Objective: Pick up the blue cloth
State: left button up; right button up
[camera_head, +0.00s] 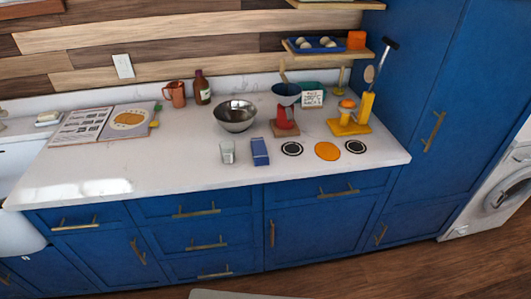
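A small blue rectangular item (260,152) lies on the white counter (180,172) near its front edge, between a clear glass and a black-and-white round coaster. It has a lighter band near its top end. It could be the folded blue cloth, but at this size I cannot tell cloth from a box. Neither of my grippers is in view.
A glass (227,153) stands left of the blue item, and a metal bowl (235,115) behind it. A red stand (285,122), coasters (292,149) and a yellow stand (350,127) are to the right. An open book (100,125) lies left. The front-left counter is clear.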

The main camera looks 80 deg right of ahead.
aim_at(261, 155)
jog(key=z, duration=2.9)
